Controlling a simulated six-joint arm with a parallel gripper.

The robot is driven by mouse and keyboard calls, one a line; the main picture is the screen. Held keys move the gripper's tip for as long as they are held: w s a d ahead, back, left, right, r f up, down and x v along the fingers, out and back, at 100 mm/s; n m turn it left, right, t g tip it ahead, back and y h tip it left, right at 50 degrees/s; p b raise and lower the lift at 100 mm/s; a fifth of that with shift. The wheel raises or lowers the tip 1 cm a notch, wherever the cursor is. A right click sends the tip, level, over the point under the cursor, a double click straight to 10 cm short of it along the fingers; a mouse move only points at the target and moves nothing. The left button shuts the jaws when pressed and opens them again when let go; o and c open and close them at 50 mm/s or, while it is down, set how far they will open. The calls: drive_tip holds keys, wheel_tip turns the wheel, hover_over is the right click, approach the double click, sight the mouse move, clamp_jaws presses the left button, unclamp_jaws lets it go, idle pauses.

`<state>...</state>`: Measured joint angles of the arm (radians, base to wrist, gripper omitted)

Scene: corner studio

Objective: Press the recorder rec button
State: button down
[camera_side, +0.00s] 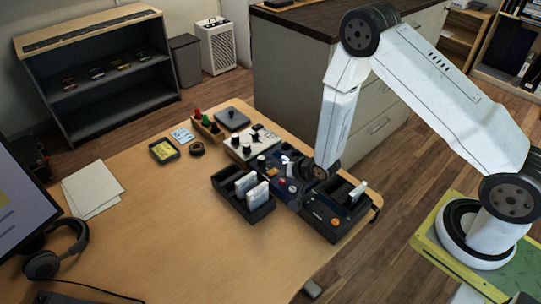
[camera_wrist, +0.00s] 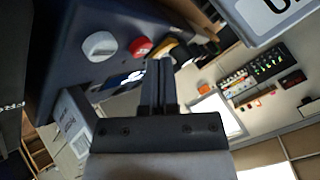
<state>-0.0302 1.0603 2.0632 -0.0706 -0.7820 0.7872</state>
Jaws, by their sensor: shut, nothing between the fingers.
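A dark blue device with coloured buttons, which looks like the recorder (camera_wrist: 60,65), fills the upper left of the wrist view. Its face carries a white button (camera_wrist: 98,46), a red button (camera_wrist: 140,46) and a yellow-orange one (camera_wrist: 166,50). I cannot read any label that marks the rec button. My gripper (camera_wrist: 160,62) is shut and empty, its tips near the red and yellow buttons; I cannot tell whether they touch. In the side view my gripper (camera_side: 294,203) hangs low over the devices, partly hiding the blue one; its red button (camera_side: 281,184) shows beside it.
A black rack (camera_side: 228,205) with white cases stands close on the left, and a black box with an orange button (camera_side: 334,222) close on the right. A pale panel with knobs (camera_side: 250,143) lies behind.

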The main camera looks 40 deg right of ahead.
sight(284, 182)
drive_tip(key=shift+f, duration=0.5)
idle(0.8)
drive_tip(key=shift+r, duration=0.6)
idle(0.4)
drive_tip(key=shift+r, duration=2.85)
drive_tip(key=shift+r, duration=0.15)
drive_tip(key=s+d+r+n+g+h, duration=0.1)
drive_tip(key=s+r+n+g, duration=0.5)
drive_tip(key=s+r, duration=0.8)
drive_tip(key=shift+s+d+r+n+g, duration=0.35)
drive_tip(key=shift+s+d+n, duration=0.4)
drive_tip(key=shift+s, duration=0.75)
